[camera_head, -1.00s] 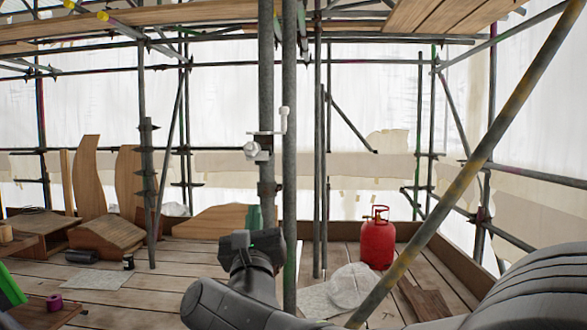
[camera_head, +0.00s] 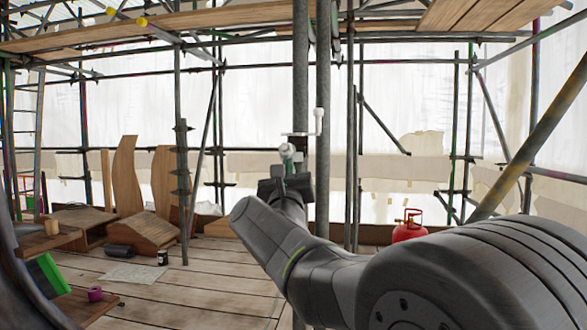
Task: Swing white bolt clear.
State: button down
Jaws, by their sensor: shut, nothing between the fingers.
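A pale coupler is fixed on a grey upright pole (camera_head: 301,75) near the middle of the head view. A slim white bolt (camera_head: 318,122) stands upright on its right side, its upper end to the right of the pole. A pale round end of the coupler (camera_head: 287,150) faces me on the left side. My gripper (camera_head: 286,180) is shut and empty, and appears just below this round end. I cannot tell whether it touches the coupler.
A second upright pole (camera_head: 323,80) stands close to the right of the first. A diagonal brace (camera_head: 535,140) crosses the right side. A red gas bottle (camera_head: 409,228) stands on the planks behind my arm. Timber pieces (camera_head: 140,232) lie at the left.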

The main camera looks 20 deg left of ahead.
jog(key=shift+r, duration=0.1)
jog(key=shift+r+g+p, duration=0.3)
jog(key=shift+r+p, duration=0.45)
jog(key=shift+p, duration=0.05)
jog(key=f+b+v, duration=0.1)
jog(key=b+v, duration=0.2)
jog(key=v, duration=1)
jog(key=shift+w+b, duration=0.3)
